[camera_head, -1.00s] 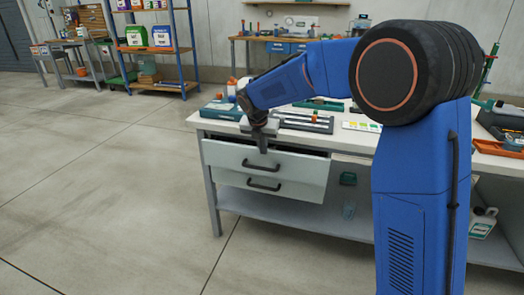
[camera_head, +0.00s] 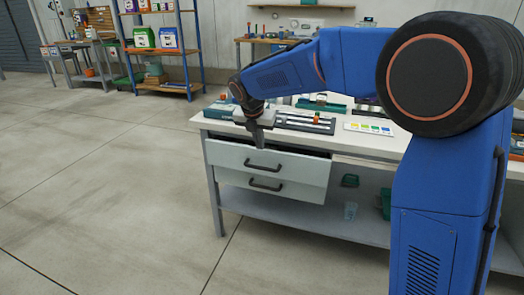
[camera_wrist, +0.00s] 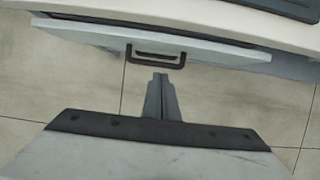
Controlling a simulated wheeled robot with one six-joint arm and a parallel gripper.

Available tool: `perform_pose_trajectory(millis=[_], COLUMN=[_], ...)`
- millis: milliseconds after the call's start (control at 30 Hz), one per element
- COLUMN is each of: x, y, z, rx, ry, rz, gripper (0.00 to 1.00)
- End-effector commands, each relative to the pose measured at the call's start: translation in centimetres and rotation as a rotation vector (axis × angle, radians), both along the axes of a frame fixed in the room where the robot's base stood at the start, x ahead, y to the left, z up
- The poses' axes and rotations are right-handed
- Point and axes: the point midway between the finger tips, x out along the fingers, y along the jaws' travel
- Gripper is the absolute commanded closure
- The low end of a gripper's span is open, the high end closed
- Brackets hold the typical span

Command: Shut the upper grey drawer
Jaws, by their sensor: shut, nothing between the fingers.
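The upper grey drawer (camera_head: 226,155) is at the left front of the workbench and stands partly out, with a dark gap along its top. Its dark handle (camera_head: 262,167) is on the front face. The wrist view also shows the drawer front (camera_wrist: 210,50) and the handle (camera_wrist: 156,54), with a narrow dark gap behind the front. My gripper (camera_head: 259,145) is shut and empty, fingers pointing down by the drawer front, just above the handle in the picture. In the wrist view, its fingertips (camera_wrist: 159,80) appear just short of the handle; I cannot tell whether they touch the drawer.
A lower drawer (camera_head: 235,180) with its own handle sits beneath. The bench top (camera_head: 345,142) holds a dark tray (camera_head: 305,123) and a colour card (camera_head: 369,129). A green bin (camera_head: 350,181) is on the shelf below. Open floor lies to the left and front.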

Motion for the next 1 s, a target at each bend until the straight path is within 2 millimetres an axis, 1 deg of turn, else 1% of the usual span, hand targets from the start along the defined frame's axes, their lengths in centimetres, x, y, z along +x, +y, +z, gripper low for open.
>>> perform_pose_trajectory(millis=[33, 100, 267, 333, 367, 467, 500, 600, 700, 800, 867, 1000], x=[-0.3, -0.6, -1.1, -1.3, -1.5, -2.3, -2.8, -4.1, -5.1, -5.6, -5.6, -5.1], y=[0.1, 0.3, 0.5, 0.1, -0.4, -3.1, -4.5, -7.7, -9.9, -11.0, -11.2, -11.3], z=[0.8, 1.6, 2.9, 3.2, 3.3, 3.4, 3.3, 3.1, 3.0, 2.6, 2.4, 1.0], rx=[0.001, 0.001, 0.001, 0.001, 0.001, 0.002, 0.001, 0.000, 0.000, 0.000, -0.001, -0.001], ry=[-0.001, 0.000, 0.000, 0.001, 0.001, 0.002, 0.002, 0.001, 0.000, 0.002, 0.003, 0.004], rz=[0.000, 0.001, 0.000, -0.001, -0.001, -0.005, -0.005, -0.004, -0.003, -0.001, -0.001, 0.000], gripper=[1.00, 1.00, 1.00, 1.00, 1.00, 1.00, 1.00, 1.00, 1.00, 1.00, 1.00, 1.00])
